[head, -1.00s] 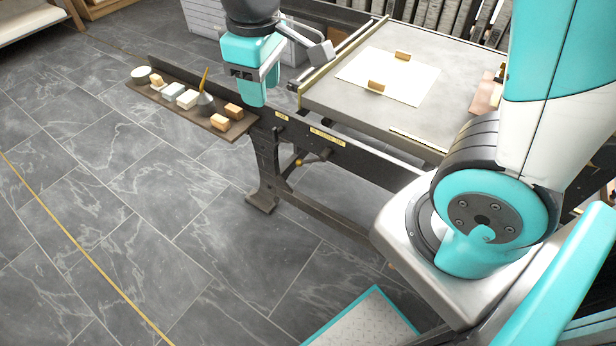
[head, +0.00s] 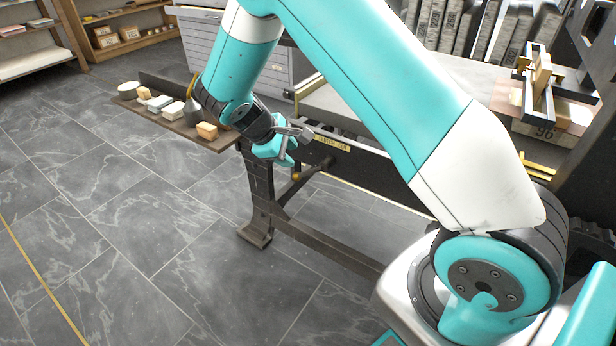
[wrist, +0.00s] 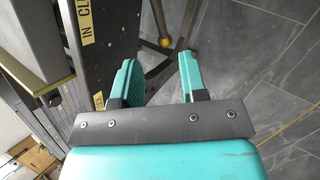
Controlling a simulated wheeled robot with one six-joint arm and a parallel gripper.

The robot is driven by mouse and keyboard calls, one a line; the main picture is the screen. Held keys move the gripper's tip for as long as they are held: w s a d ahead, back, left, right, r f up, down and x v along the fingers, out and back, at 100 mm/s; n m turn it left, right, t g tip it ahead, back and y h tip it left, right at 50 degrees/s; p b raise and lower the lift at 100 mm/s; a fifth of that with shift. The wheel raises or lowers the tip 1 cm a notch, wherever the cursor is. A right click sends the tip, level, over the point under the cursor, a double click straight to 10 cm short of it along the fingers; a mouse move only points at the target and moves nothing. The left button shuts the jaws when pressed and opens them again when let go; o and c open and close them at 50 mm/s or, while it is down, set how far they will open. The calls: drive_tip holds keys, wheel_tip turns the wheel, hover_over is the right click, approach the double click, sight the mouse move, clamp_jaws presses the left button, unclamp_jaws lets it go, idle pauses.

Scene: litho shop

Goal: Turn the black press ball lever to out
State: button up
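The black press ball lever (head: 312,168) is on the side of the dark press frame, below a yellow plate reading "CLUTCH OUT" (head: 333,142). Its brass ball end (head: 296,176) hangs down and to the left. My gripper (head: 286,154) is just above and left of the ball. In the wrist view my gripper (wrist: 157,62) is open and empty. The brass ball (wrist: 165,42) shows beyond the gap between the fingertips, apparently apart from them. A yellow plate reading "IN CL…" (wrist: 87,22) is on the frame at left; its end is hidden.
A dark side shelf (head: 180,125) with small blocks and a pot stands left of my wrist. The press leg (head: 258,205) is below the lever. The tiled floor (head: 130,235) is clear at left.

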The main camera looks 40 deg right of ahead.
sight(307, 172)
drive_tip(key=b+x, duration=0.1)
drive_tip(key=x, duration=1)
drive_tip(key=shift+d+f+b, duration=0.2)
drive_tip(key=shift+f+b, duration=0.05)
drive_tip(key=shift+b, duration=0.15)
clamp_jaws()
